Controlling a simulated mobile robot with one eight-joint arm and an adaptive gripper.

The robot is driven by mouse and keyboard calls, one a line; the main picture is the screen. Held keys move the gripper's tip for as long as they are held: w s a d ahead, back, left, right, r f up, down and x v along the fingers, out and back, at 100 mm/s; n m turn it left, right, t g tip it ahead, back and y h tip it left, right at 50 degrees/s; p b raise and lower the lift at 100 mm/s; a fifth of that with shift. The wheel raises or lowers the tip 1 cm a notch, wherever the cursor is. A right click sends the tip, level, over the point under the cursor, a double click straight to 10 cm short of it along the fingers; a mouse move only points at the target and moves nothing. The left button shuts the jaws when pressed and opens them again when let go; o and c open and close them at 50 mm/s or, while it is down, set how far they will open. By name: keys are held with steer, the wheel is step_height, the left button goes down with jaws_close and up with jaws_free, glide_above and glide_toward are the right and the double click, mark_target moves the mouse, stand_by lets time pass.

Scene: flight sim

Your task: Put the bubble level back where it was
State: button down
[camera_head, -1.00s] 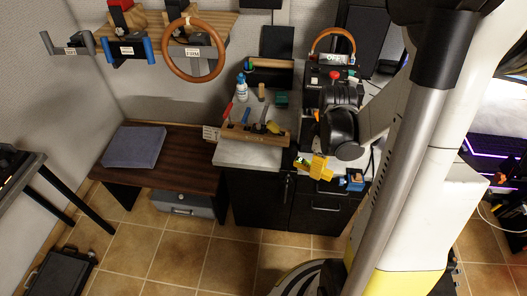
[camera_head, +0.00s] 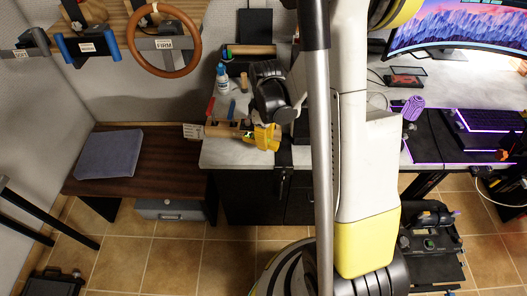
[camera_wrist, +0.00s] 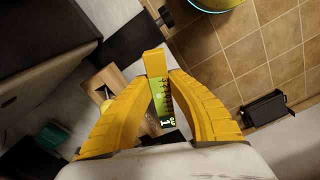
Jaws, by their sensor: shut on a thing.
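My gripper (camera_head: 263,137) has yellow fingers and is at the right end of the wooden tool rack (camera_head: 222,131) on the counter. In the wrist view my gripper (camera_wrist: 156,85) is shut on the bubble level (camera_wrist: 163,105), a narrow piece with a green-yellow face, dark markings and a yellow end block past the fingertips. The level is hard to make out in the head view, where the yellow fingers blend with it. The rack also shows in the wrist view (camera_wrist: 103,84), behind the left finger. I cannot tell whether level and rack touch.
A white-and-blue bottle (camera_head: 222,80) and small tools stand behind the rack on the pale counter (camera_head: 226,155). A dark wooden bench (camera_head: 160,165) with a grey cushion (camera_head: 110,154) is at left. A desk with a monitor (camera_head: 455,25) and keyboard (camera_head: 485,127) is at right.

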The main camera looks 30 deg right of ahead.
mark_target(264, 158)
steer(key=shift+w+a+f, duration=0.15)
steer(key=shift+w+f, duration=0.05)
steer(key=shift+w, duration=0.05)
steer(key=shift+f, duration=0.3)
step_height(264, 158, down, 3)
steer(key=shift+f+b, duration=0.2)
steer(key=shift+b, duration=0.9)
steer(key=shift+f+b, duration=0.5)
steer(key=shift+b, duration=0.05)
steer(key=shift+s, duration=0.1)
